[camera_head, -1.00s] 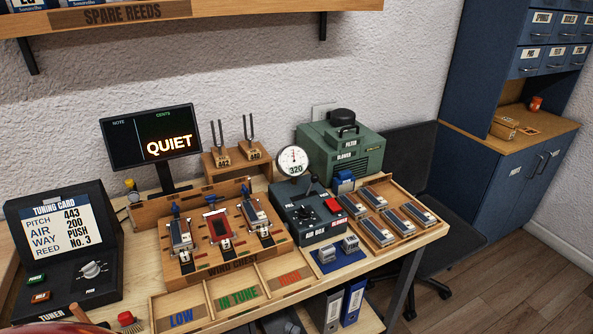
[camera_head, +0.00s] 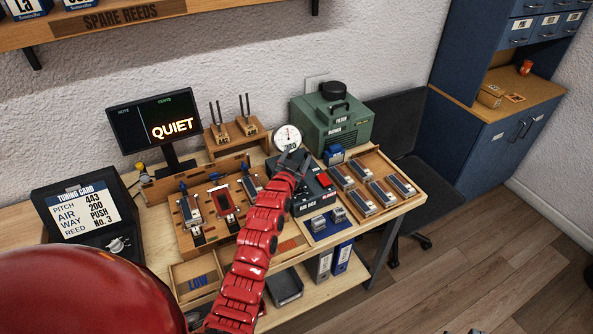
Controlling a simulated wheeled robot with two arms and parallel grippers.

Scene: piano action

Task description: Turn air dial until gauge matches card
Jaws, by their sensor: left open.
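The tuning card (camera_head: 83,211) on the tuner at the left reads pitch 443, air 200, way push, reed No. 3. The round white gauge (camera_head: 287,135) stands at the back of the dark air box (camera_head: 318,197). Its lower number is partly covered, so I cannot read it surely. My left gripper (camera_head: 293,157) is open over the air box, just below the gauge in the picture. The gripper and my red arm hide the air box's left part and its dial, so I cannot tell whether they touch.
The wood chest (camera_head: 166,221) with reeds is partly behind my arm. A tray of reeds (camera_head: 408,208) lies right of the air box, and the green blower (camera_head: 335,119) stands behind. The monitor (camera_head: 152,124) shows QUIET. Two tuning forks stand near the wall.

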